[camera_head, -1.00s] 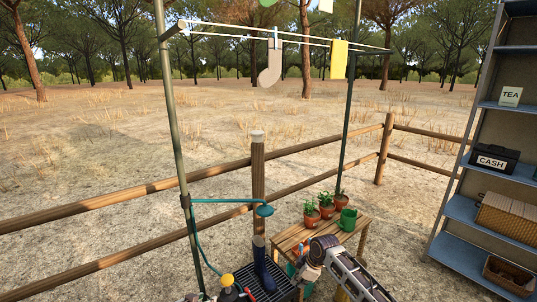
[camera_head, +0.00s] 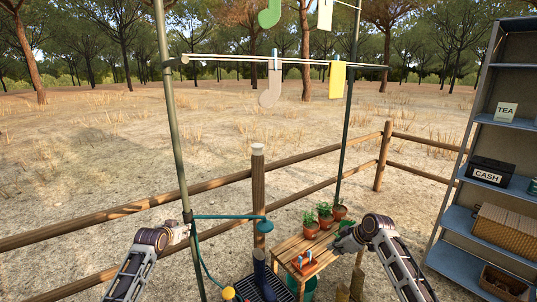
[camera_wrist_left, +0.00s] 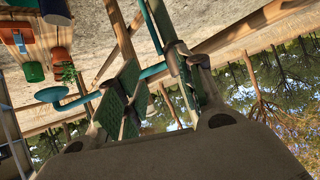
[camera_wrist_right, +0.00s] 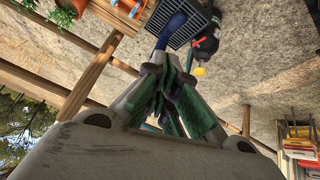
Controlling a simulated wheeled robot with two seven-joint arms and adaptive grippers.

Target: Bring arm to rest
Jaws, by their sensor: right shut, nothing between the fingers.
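My left arm comes in from the lower left in the head view, and its gripper (camera_head: 182,232) is beside the green pole, over the ground. In the left wrist view the green-padded fingers (camera_wrist_left: 155,85) stand apart with nothing between them. My right arm comes in from the lower right, and its gripper (camera_head: 350,241) is at the right end of the wooden table (camera_head: 289,246), covering part of it. In the right wrist view its fingers (camera_wrist_right: 172,75) are together and hold nothing. I cannot tell whether it touches anything on the table.
Potted plants (camera_head: 325,213) and an orange tray (camera_head: 305,262) stand on the table. A dark blue boot (camera_head: 262,276) stands on a black grate. A shelf (camera_head: 490,133) is at right, a rail fence (camera_head: 130,203) behind. Clotheslines with a sock (camera_head: 271,88) hang above.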

